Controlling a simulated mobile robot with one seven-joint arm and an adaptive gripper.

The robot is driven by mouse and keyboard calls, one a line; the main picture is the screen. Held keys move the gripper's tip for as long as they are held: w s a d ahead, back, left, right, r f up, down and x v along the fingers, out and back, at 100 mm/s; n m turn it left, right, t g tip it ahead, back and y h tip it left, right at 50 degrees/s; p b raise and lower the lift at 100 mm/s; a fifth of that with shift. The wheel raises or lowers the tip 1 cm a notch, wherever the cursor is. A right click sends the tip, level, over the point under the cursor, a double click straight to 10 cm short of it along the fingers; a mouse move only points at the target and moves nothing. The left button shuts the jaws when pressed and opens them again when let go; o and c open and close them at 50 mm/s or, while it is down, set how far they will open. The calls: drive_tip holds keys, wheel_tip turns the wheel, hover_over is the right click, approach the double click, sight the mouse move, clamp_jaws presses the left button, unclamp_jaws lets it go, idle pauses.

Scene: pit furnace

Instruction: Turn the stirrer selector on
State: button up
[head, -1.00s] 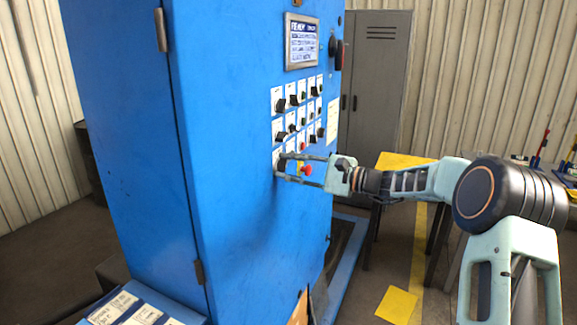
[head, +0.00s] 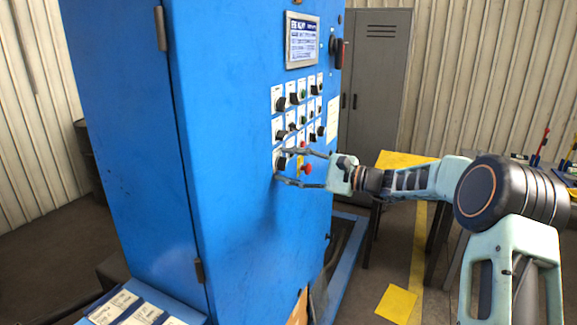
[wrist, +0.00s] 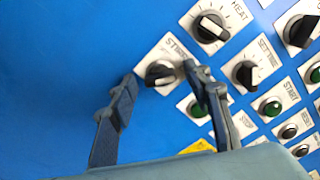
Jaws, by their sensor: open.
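The stirrer selector (wrist: 160,72) is a black knob on a white plate, its label partly readable as "STI…". Its grip bar lies roughly crosswise in the wrist view. In the head view the selector (head: 281,161) is at the lower left of the control panel, partly hidden by my fingers. My gripper (wrist: 161,80) is open, with one finger on each side of the knob. The right finger is close to the knob and covers part of its plate; the left finger is farther off. I cannot tell whether either touches it. The gripper also shows in the head view (head: 279,165).
Neighbouring knobs include the heat knob (wrist: 211,27) and the setting knob (wrist: 245,73), with green buttons (wrist: 270,106) close by. A red button (head: 306,169) is beside my fingers in the head view. The screen (head: 302,41) is above on the blue cabinet (head: 255,225).

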drive_tip(key=v, duration=1.1)
drive_tip(key=shift+d, duration=0.4)
drive_tip(key=shift+s, duration=0.1)
